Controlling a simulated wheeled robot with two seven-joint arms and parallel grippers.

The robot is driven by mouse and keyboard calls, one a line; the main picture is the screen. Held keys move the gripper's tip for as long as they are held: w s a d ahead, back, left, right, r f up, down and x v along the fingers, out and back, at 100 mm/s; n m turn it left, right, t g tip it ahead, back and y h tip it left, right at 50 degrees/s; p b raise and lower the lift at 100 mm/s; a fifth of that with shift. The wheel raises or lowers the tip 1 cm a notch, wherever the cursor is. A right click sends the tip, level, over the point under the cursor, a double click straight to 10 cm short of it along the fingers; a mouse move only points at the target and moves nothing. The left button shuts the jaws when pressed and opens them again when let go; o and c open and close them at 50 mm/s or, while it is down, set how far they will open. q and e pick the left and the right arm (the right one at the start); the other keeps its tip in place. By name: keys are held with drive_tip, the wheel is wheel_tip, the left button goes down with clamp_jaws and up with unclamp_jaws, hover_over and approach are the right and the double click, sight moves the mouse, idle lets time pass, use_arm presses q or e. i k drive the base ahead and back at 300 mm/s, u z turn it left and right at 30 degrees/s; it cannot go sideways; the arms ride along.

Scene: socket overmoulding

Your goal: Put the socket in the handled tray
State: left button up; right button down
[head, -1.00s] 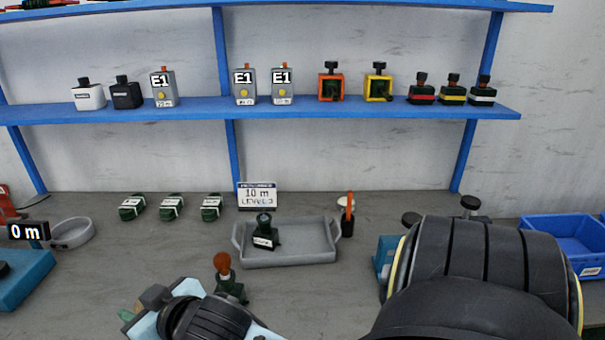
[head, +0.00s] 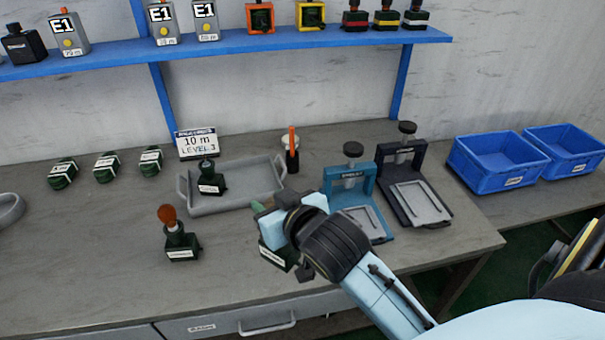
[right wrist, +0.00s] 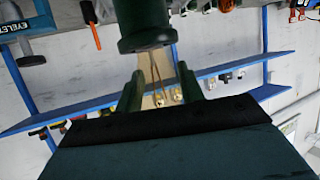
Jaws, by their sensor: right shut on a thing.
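My right gripper (head: 289,222) is shut on a dark green socket (head: 275,258) with a white label. It holds the socket in front of the grey handled tray (head: 237,203), towards its right end; the grip hides the socket's upper part. The tray holds a similar dark green piece (head: 209,183) with a black top and white label, at its left half. Close dark green parts and brass-coloured pins fill the middle of the right wrist view; I cannot tell there which part is held. My left gripper is not in view.
A brown-knobbed green piece (head: 181,247) stands left of the held socket. Several green pieces (head: 107,167) line up at the tray's left. A sign (head: 196,143) stands behind it. Blue (head: 357,212) and dark (head: 415,195) presses stand right, with blue bins (head: 497,163) beyond.

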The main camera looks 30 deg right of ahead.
sight(255, 183)
drive_tip(key=z, duration=0.75)
drive_tip(key=i, duration=1)
